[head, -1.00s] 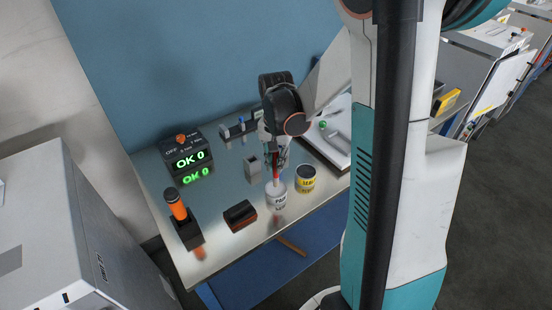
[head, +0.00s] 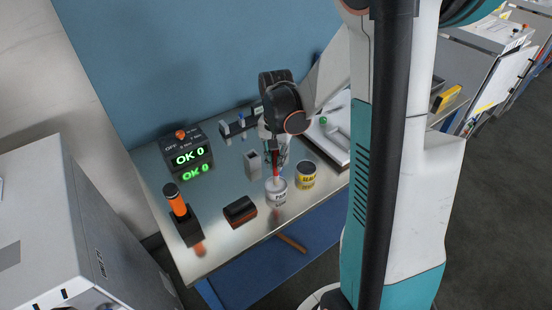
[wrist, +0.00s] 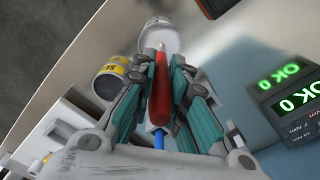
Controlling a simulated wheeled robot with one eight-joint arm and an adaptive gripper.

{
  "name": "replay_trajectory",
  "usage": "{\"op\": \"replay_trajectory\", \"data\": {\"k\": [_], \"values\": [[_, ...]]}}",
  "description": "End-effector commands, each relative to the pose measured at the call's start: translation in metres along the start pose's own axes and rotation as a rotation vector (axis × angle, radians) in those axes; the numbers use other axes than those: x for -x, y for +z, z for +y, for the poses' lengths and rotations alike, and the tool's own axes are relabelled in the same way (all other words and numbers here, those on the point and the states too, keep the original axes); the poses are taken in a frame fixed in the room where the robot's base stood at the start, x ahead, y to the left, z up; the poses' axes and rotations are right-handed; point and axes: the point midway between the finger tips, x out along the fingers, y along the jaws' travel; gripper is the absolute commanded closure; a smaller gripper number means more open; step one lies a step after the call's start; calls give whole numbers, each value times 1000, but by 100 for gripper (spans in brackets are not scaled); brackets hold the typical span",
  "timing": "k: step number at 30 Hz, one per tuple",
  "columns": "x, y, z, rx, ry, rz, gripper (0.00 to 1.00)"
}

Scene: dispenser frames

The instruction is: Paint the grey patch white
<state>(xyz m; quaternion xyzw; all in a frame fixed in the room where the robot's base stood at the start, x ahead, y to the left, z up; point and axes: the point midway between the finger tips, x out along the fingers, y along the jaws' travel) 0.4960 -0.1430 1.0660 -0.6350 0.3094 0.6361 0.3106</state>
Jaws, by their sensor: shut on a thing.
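My gripper (wrist: 163,75) is shut on a red-handled brush (wrist: 159,92), with teal finger pads on both sides of the handle. In the head view the red handle (head: 276,164) points down at a white pot (head: 276,190) near the front of the bench. The pot also shows in the wrist view (wrist: 158,38). The brush's lower end is at the pot's mouth; I cannot tell how deep it sits or whether it carries paint. A darker grey patch (head: 9,255) shows on the pale grey cabinet at the left edge.
A yellow-labelled can (head: 306,175) stands right of the pot. A dark block (head: 240,211), a grey holder (head: 253,165), an orange-handled tool (head: 177,203) and an "OK 0" display box (head: 188,157) stand on the metal bench (head: 220,188). The cabinet (head: 65,225) stands at the left.

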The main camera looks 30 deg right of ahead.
Motion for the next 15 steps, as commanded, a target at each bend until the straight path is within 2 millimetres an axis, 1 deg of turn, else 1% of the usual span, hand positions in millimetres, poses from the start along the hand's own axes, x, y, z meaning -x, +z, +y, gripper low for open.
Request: {"op": "replay_trajectory", "data": {"k": [15], "values": [[-6,0,0,0,0,0,100]]}}
